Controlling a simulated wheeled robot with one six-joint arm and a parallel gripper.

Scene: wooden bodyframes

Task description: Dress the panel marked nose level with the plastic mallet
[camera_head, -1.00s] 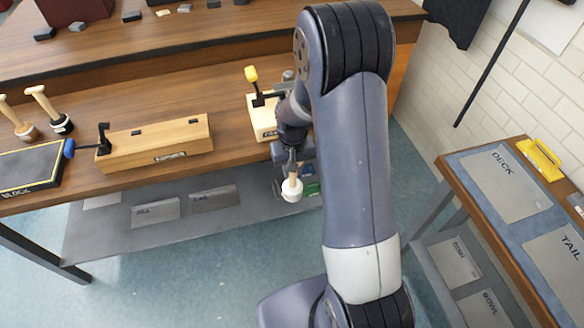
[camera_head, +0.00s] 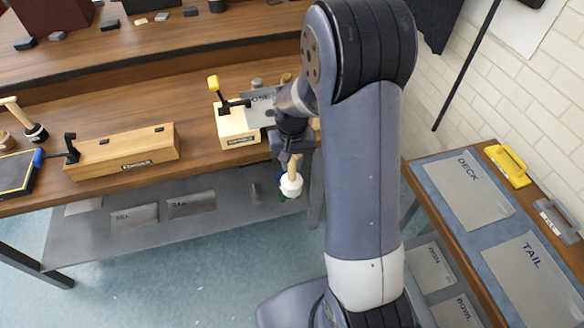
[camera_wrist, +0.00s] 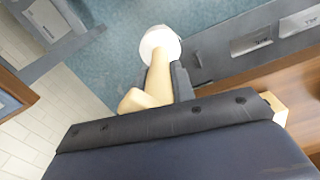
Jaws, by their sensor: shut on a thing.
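My gripper (camera_head: 292,158) is shut on the wooden handle of the plastic mallet, whose round white head (camera_head: 291,184) hangs below the fingers. The wrist view shows the white head (camera_wrist: 160,42) and pale handle (camera_wrist: 158,82) between the fingers. The grey panel (camera_head: 264,112) with the letters "OSE" visible is at a pale wooden block (camera_head: 238,128) with a yellow-handled clamp (camera_head: 214,86). My arm hides the panel's right part. The mallet is in front of the bench edge, apart from the panel.
A longer wooden block (camera_head: 122,152) with a blue-tipped clamp lies left on the bench (camera_head: 190,105). A lower grey shelf (camera_head: 90,235) holds panels. A side table at right carries the DECK panel (camera_head: 468,190), the TAIL panel (camera_head: 535,275) and a yellow tool (camera_head: 508,165).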

